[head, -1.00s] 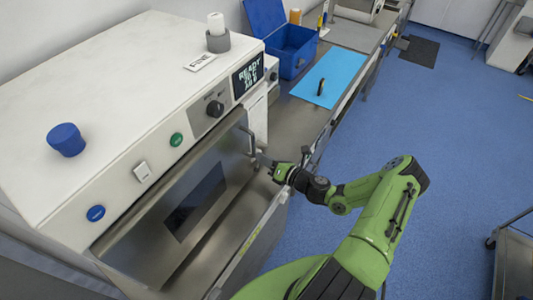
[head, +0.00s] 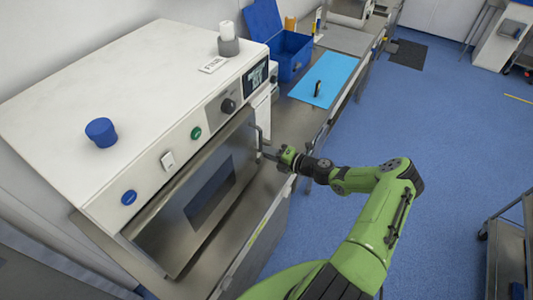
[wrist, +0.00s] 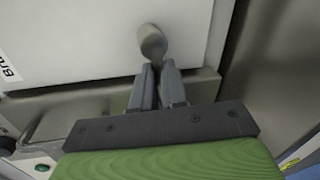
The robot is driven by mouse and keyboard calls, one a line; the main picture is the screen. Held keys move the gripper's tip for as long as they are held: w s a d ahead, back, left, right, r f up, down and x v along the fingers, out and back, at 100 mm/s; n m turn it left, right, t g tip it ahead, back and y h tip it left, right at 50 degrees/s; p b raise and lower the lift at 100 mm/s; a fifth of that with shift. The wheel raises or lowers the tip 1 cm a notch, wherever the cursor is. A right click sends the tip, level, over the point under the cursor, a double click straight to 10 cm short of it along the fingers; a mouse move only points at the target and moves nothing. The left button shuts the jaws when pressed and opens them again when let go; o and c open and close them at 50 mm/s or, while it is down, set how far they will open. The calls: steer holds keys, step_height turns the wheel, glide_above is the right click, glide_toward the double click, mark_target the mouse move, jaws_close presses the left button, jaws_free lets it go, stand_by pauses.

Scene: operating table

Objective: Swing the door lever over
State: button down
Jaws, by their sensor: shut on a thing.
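The door lever (head: 260,134) is a grey metal handle at the right edge of the steel door (head: 165,228) on the white machine. The door looks closed. My gripper (head: 267,155) reaches the lever from the right, near its lower end. In the wrist view, my gripper's two grey fingers (wrist: 158,88) are closed together on the lever, whose rounded metal end (wrist: 152,42) sticks out beyond the fingertips. The part of the lever between the fingers is hidden.
The white machine (head: 130,75) carries a blue cap (head: 101,132) on top and a black knob (head: 228,106) on its front. A steel counter with a blue mat (head: 325,78) and an open blue box (head: 290,55) lies beyond. Blue floor at right is clear up to a cart (head: 508,250).

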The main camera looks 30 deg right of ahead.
stand_by(0.4)
steer(key=c, duration=1.2)
jaws_free()
steer(key=shift+d, duration=0.1)
steer(key=b+v, duration=0.1)
steer(key=v, duration=1.4)
steer(key=shift+s+d+r+b, duration=0.15)
steer(key=shift+s+b, duration=0.2)
